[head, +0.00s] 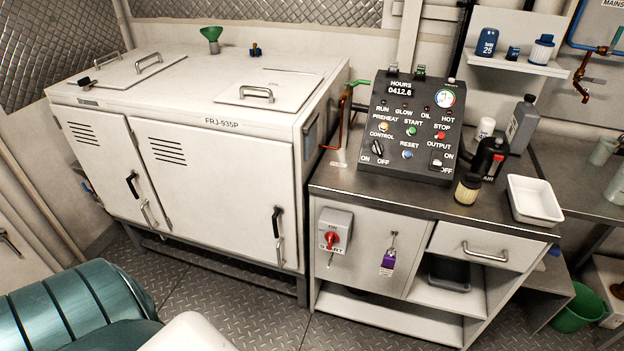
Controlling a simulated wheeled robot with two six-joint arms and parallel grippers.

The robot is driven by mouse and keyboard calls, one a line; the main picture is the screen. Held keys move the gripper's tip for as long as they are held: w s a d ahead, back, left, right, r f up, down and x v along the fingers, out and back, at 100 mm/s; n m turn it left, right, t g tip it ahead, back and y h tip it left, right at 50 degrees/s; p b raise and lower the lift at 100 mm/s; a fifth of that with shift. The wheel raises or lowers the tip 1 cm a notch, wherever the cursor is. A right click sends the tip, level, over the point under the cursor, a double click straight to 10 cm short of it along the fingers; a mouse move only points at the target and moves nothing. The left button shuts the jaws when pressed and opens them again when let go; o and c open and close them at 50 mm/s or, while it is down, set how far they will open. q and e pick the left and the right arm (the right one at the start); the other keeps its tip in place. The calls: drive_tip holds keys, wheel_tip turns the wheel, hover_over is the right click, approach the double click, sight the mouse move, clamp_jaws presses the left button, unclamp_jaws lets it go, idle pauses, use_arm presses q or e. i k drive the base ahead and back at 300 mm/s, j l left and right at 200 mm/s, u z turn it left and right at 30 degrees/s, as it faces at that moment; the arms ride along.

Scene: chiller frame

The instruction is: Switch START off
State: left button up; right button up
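A grey switch box (336,222) with a red rotary knob (332,239) is on the front of the cabinet, below the bench top. Its label reads ON above the knob, and the lettering below looks like START. The knob's exact angle is too small to tell. The dark sloped control panel (364,169) on the bench also has a green button (409,134) under the word START. Its CONTROL knob (377,147) and OUTPUT switch (437,162) have ON and OFF marks. Neither of my grippers is in view.
A white generator enclosure (222,172) stands left of the cabinet (366,257). A purple tag (388,264) hangs right of the switch box. A filter (467,189), bottles and a white tray (535,199) stand on the bench. The floor before the cabinet (330,330) looks clear.

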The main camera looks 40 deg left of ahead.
sight(332, 237)
drive_tip(key=u, duration=1.05)
